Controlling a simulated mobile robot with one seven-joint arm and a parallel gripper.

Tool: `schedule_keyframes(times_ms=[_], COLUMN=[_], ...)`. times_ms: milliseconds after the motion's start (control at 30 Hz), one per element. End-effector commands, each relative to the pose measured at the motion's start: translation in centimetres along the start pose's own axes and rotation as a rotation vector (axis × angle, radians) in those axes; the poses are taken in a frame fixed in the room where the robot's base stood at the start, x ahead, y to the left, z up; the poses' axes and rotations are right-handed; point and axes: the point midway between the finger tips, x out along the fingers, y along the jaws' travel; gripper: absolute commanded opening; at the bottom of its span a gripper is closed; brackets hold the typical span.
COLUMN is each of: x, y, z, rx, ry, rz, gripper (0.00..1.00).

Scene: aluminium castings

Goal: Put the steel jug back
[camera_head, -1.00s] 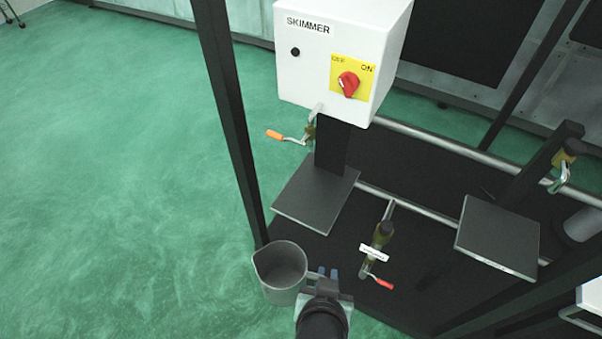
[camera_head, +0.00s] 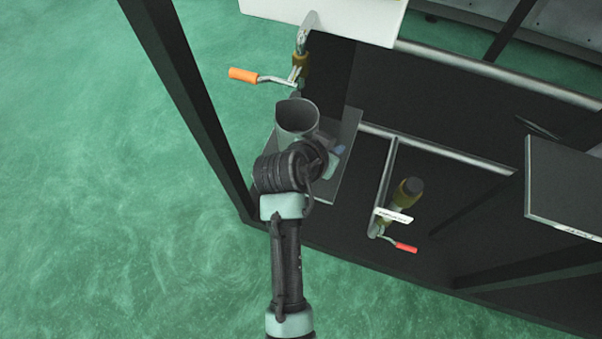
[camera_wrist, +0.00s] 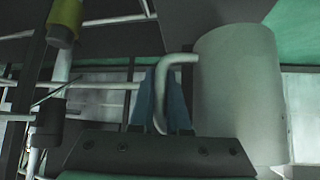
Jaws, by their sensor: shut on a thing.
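The steel jug (camera_head: 297,117) is a grey, open-topped cylinder in the head view, upright over the dark square plate (camera_head: 348,160) below the orange-handled tap (camera_head: 300,66). I cannot tell whether it touches the plate. In the wrist view the jug (camera_wrist: 238,90) fills the right side, with its bent handle (camera_wrist: 178,60) towards the jaws. My gripper (camera_wrist: 163,100) has its blue fingers shut on that handle. In the head view my gripper (camera_head: 336,150) is mostly hidden behind my wrist. The tap's outlet is just above the jug's rim in the picture.
A dark post (camera_head: 185,100) stands left of the plate. A white box (camera_head: 340,15) is above. To the right are a red-handled tap (camera_head: 400,215) and a second dark plate (camera_head: 570,185). Green floor (camera_head: 80,200) is clear at left.

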Motion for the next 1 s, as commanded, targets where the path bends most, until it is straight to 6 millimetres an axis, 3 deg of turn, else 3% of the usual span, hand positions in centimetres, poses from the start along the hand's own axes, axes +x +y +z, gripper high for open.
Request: schedule_keyframes(times_ms=[33,233,500,1000], x=[1.2,2.5,5.8,9.1], y=[-0.2,-0.2,-0.1,-0.2], z=[0.3,0.5,3.8,7.1], rx=[0.019,0.052,0.052,0.053], ry=[0.004,0.001,-0.002,0.001], rz=[0.014,0.051,0.054,0.051], gripper=[0.0,0.0,0.0,0.0])
